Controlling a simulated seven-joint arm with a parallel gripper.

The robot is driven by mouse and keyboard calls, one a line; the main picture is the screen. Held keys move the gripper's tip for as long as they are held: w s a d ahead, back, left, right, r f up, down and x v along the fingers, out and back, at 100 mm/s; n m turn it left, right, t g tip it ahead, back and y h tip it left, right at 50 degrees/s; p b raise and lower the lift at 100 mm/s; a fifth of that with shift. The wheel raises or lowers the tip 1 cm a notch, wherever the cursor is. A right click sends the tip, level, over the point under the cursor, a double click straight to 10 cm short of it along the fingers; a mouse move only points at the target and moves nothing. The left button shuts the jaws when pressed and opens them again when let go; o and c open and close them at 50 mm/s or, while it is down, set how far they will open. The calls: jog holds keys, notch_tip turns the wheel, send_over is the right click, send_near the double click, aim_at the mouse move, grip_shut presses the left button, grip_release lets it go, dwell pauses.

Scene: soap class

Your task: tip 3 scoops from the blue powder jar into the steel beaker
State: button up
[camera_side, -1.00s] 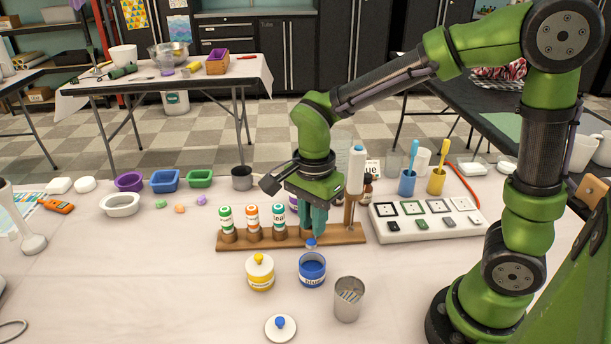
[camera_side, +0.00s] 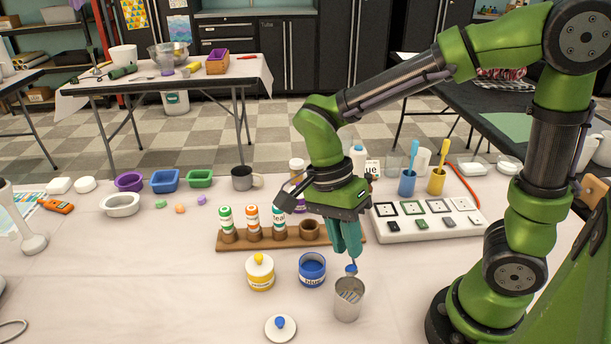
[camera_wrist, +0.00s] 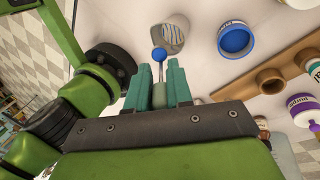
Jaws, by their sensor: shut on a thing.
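The open blue powder jar (camera_side: 312,272) stands on the table with blue powder inside; it also shows in the wrist view (camera_wrist: 236,40). The steel beaker (camera_side: 348,303) stands right of the jar and nearer the camera; its inside shows in the wrist view (camera_wrist: 174,36). My gripper (camera_side: 347,256) is shut on a scoop (camera_wrist: 159,60) with a thin stem and a small bowl. The bowl looks blue and is above the beaker's mouth (camera_side: 351,270). Whether it touches the rim cannot be told.
A yellow lidded jar (camera_side: 260,274) stands left of the blue jar. A white lid with a blue knob (camera_side: 280,327) lies in front. Behind is a wooden rack (camera_side: 285,239) with several bottles. A white switch panel (camera_side: 425,222) is at the right.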

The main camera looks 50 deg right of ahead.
aim_at(349, 268)
jog(key=shift+w+f+g, duration=0.4)
jog(key=shift+w+g, duration=0.3)
jog(key=shift+g, duration=0.4)
jog(key=g, duration=0.1)
jog(key=w+f+g, duration=0.1)
jog(key=f+g, duration=0.1)
jog(key=g, duration=0.1)
jog(key=shift+w, duration=0.25)
jog(key=shift+w+f+g, duration=0.4)
jog(key=shift+f+g, duration=0.1)
jog(key=shift+g, duration=0.5)
jog(key=shift+w+f+g, duration=0.35)
jog(key=shift+f+g, duration=0.1)
jog(key=shift+g, duration=0.55)
